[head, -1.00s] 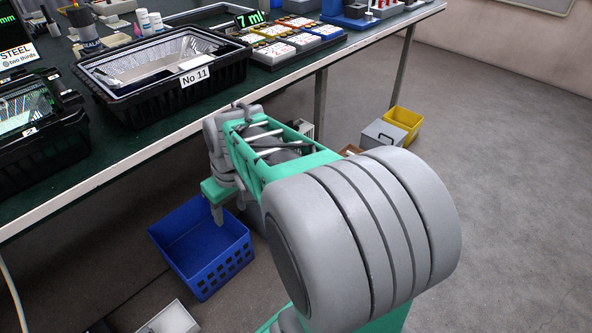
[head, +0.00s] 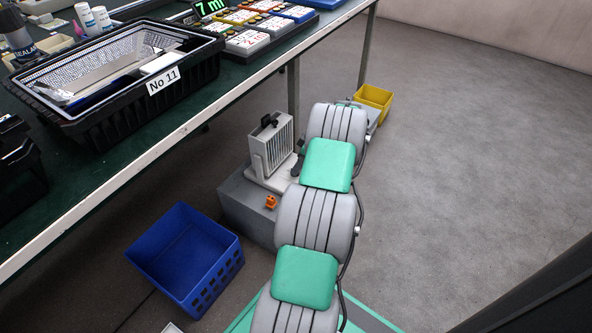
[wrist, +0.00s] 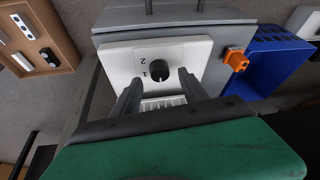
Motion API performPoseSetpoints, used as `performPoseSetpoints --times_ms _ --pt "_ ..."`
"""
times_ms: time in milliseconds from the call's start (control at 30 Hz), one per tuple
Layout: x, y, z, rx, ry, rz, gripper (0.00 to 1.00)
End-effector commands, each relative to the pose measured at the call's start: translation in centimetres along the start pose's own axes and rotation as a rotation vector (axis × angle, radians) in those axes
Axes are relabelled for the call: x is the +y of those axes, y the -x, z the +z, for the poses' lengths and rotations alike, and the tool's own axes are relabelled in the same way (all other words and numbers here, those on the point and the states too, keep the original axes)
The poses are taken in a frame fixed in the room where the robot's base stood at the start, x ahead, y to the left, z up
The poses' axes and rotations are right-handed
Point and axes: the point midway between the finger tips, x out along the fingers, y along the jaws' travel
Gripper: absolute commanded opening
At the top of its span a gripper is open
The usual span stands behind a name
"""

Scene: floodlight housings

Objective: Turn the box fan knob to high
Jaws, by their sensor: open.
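The box fan (head: 271,150) stands upright on a grey box under the table, with a pale grille and a dark handle on top. In the wrist view its white control panel (wrist: 195,53) carries a dark round knob (wrist: 157,71) with the marks 1 and 2 beside it. The knob's pointer is too small to read surely. My gripper (wrist: 159,80) is open and empty. Its two dark fingers point at the panel, one on each side of the knob in the picture. I cannot tell whether they touch it. In the head view my arm mostly hides the gripper.
The grey box (head: 238,207) also bears a small orange thing (head: 271,202). A blue crate (head: 215,285) stands on the floor to the left. A yellow bin (head: 374,98) stands beyond my arm. The table (head: 190,121) overhangs the fan's left side.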

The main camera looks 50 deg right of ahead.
Motion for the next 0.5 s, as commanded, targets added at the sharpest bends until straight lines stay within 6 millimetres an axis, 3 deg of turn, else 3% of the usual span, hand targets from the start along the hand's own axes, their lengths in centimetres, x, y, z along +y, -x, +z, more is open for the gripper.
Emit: performPoseSetpoints --times_ms 33,133,367,500 --pt "0.0 -1.4 0.1 0.000 0.001 0.000 0.51" --pt "0.1 -2.5 0.1 0.000 0.000 0.001 0.51" --pt "0.1 -2.5 0.0 0.000 -0.002 0.002 0.51" --pt "0.1 -2.5 0.0 0.000 -0.003 0.002 0.42"
